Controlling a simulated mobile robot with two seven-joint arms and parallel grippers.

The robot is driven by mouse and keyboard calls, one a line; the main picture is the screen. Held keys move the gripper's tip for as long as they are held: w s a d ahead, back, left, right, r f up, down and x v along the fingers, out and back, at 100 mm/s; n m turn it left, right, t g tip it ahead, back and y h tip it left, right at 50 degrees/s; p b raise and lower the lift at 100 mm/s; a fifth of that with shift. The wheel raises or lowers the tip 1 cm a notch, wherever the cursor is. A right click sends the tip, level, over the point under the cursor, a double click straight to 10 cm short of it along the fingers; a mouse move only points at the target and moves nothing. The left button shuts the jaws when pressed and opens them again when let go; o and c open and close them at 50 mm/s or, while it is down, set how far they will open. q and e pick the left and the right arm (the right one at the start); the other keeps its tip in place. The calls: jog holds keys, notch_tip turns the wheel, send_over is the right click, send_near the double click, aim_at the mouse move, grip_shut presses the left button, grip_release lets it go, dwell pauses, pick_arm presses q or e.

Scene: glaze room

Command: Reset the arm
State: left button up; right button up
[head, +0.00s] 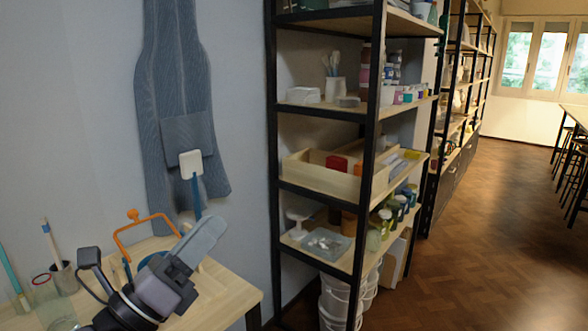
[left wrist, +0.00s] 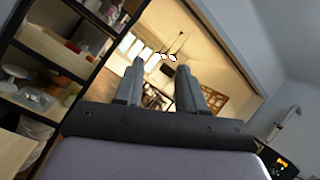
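My left gripper (head: 205,236) is raised over the wooden table at the lower left of the head view, its fingers pointing up and to the right. In the left wrist view (left wrist: 160,78) its two grey fingers stand apart with nothing between them. Behind it is a grey striped apron (head: 180,75) hanging on the wall. In the head view the fingers overlap each other, so the gap does not show there. My right gripper is in neither view.
The wooden table (head: 232,290) bears an orange frame-shaped tool (head: 118,243), a glass jar (head: 48,300) and a cup of tools (head: 65,278). A black-framed shelf (head: 372,150) with pots and boxes stands to the right. The parquet floor (head: 480,240) beyond is open.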

pick_arm(q)
jog(key=s+a+f+n+g+y, duration=0.15)
jog(key=a+f+n+y, duration=0.35)
jog(key=f+n+y, duration=0.5)
jog(key=s+a+f+n+g+y, duration=0.15)
jog(key=a+f+n+y, duration=0.45)
jog(key=n, duration=0.8)
jog(key=s+f+n+g+h, duration=0.1)
jog(key=s+f+n+g, duration=0.5)
jog(key=s+f, duration=0.4)
jog(key=s+f+n+g, duration=0.6)
jog(key=s+f, duration=0.1)
jog(key=s, duration=0.5)
jog(key=w+d+f+m+t+h, duration=0.1)
jog(key=w+d+f+t+h, duration=0.1)
jog(key=w+f+t, duration=0.4)
jog(key=shift+w+d+f+t, duration=0.15)
jog(key=shift+d+f+t, duration=0.5)
jog(key=shift+f, duration=0.85)
